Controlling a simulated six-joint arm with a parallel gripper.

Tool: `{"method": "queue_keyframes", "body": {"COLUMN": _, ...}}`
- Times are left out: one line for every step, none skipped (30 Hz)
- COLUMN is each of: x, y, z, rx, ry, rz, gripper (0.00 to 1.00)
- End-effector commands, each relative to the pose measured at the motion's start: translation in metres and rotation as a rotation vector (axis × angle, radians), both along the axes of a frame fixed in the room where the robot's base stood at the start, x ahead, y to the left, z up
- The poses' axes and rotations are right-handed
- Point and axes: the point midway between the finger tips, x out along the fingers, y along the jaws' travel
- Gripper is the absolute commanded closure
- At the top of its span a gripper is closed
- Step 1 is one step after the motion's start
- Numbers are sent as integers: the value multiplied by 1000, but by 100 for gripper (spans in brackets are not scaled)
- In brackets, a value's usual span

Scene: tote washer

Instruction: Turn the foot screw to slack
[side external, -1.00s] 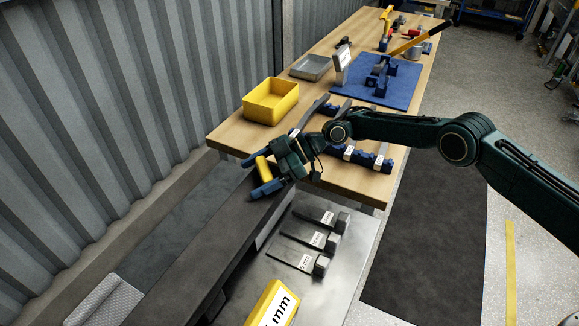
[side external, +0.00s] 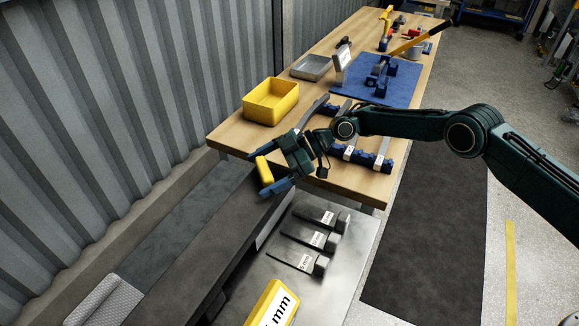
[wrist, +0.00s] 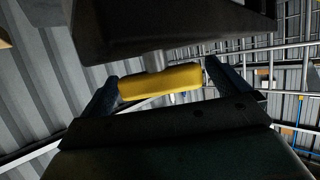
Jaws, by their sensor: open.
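The foot screw shows as a yellow bar handle (wrist: 160,81) on a short grey stem, under a dark body (wrist: 170,25) in the wrist view. The yellow handle (side external: 264,170) also shows in the side view, beside the near left corner of the bench. My gripper (wrist: 163,88) is open, with one blue finger at each end of the bar. Small gaps seem to remain at the ends; contact is hard to tell. In the side view my gripper (side external: 270,174) partly hides the handle and the screw's stem.
The wooden bench (side external: 232,137) carries a yellow bin (side external: 271,101), a grey tray (side external: 312,67), and a blue mat (side external: 405,90) with blue parts. Labelled grey gauges (side external: 310,238) lie on a metal surface below. A corrugated wall (side external: 110,100) stands at left.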

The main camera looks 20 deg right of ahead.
Motion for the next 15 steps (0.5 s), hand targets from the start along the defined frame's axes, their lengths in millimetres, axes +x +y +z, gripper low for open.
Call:
{"method": "queue_keyframes", "body": {"x": 1, "y": -6, "z": 3, "rx": 0, "ry": -1, "rz": -2, "gripper": 0}}
{"method": "queue_keyframes", "body": {"x": 1, "y": -10, "z": 5, "rx": 0, "ry": -1, "rz": -3, "gripper": 0}}
{"method": "queue_keyframes", "body": {"x": 1, "y": -16, "z": 7, "rx": 0, "ry": -1, "rz": -4, "gripper": 0}}
{"method": "queue_keyframes", "body": {"x": 1, "y": -21, "z": 9, "rx": 0, "ry": -1, "rz": -4, "gripper": 0}}
{"method": "queue_keyframes", "body": {"x": 1, "y": -25, "z": 12, "rx": 1, "ry": 0, "rz": -3, "gripper": 0}}
{"method": "queue_keyframes", "body": {"x": 1, "y": -32, "z": 14, "rx": 1, "ry": 0, "rz": -3, "gripper": 0}}
{"method": "queue_keyframes", "body": {"x": 1, "y": -37, "z": 16, "rx": 1, "ry": -2, "rz": -4, "gripper": 0}}
{"method": "queue_keyframes", "body": {"x": 1, "y": -42, "z": 18, "rx": 0, "ry": 0, "rz": -3, "gripper": 0}}
{"method": "queue_keyframes", "body": {"x": 2, "y": -48, "z": 21, "rx": 0, "ry": 0, "rz": -3, "gripper": 0}}
{"method": "queue_keyframes", "body": {"x": 1, "y": -53, "z": 22, "rx": 0, "ry": 0, "rz": -3, "gripper": 0}}
{"method": "queue_keyframes", "body": {"x": 1, "y": -58, "z": 24, "rx": 0, "ry": 0, "rz": -2, "gripper": 0}}
{"method": "queue_keyframes", "body": {"x": 1, "y": -64, "z": 27, "rx": 0, "ry": -1, "rz": -3, "gripper": 0}}
{"method": "queue_keyframes", "body": {"x": 2, "y": -69, "z": 29, "rx": 0, "ry": -2, "rz": -4, "gripper": 0}}
{"method": "queue_keyframes", "body": {"x": 1, "y": -74, "z": 31, "rx": 0, "ry": 0, "rz": -3, "gripper": 0}}
{"method": "queue_keyframes", "body": {"x": 1, "y": -79, "z": 33, "rx": 0, "ry": 0, "rz": -2, "gripper": 0}}
